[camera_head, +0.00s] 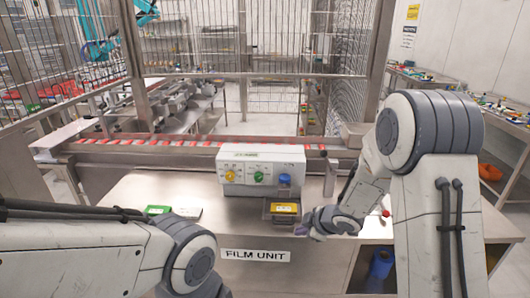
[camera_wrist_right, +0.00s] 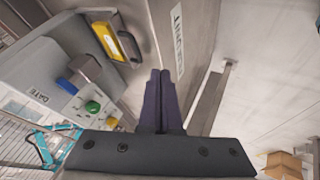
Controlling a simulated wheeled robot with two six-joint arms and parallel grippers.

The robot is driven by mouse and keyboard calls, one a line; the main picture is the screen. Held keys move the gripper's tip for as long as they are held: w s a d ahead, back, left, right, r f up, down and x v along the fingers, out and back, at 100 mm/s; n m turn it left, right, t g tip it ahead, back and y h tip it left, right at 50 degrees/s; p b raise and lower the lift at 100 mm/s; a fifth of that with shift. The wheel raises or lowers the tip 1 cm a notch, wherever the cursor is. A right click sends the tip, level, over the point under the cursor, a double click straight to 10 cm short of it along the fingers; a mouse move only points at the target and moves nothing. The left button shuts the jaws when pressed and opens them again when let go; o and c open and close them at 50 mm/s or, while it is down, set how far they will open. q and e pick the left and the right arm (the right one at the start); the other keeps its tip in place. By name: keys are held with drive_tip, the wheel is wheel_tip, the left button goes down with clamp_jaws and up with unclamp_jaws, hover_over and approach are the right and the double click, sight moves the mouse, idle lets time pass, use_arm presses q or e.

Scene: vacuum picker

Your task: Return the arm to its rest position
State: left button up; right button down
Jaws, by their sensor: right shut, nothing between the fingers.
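My right arm (camera_head: 435,200) comes in from the right, bent at a large white and grey joint. Its gripper (camera_head: 308,228) is low over the steel bench, just right of a small dark box with a yellow label (camera_head: 284,209). In the right wrist view the two dark purple fingers (camera_wrist_right: 162,95) are together with nothing between them. My left arm (camera_head: 90,255) lies across the lower left, and its gripper does not show.
A white control box with coloured knobs (camera_head: 261,169) stands at the bench's back, also in the wrist view (camera_wrist_right: 62,85). A green-and-white item (camera_head: 172,211) lies left. The FILM UNIT label (camera_head: 255,255) is on the front. A conveyor (camera_head: 130,148) and wire fence are behind.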

drive_tip(key=s+a+r+m+g+h, duration=0.1)
drive_tip(key=s+a+r+m+g, duration=0.1)
drive_tip(key=s, duration=0.9)
drive_tip(key=s+a+r+m+g, duration=0.2)
drive_tip(key=s+a+r, duration=0.3)
drive_tip(key=s, duration=0.6)
drive_tip(key=s+a+r+m+g+h, duration=0.1)
drive_tip(key=s+a+r+m+g, duration=0.1)
drive_tip(key=s, duration=0.9)
drive_tip(key=shift+a+r+m+g+h, duration=0.35)
drive_tip(key=shift+a+r+m, duration=0.25)
drive_tip(key=shift+a+r, duration=0.25)
drive_tip(key=shift+w, duration=0.1)
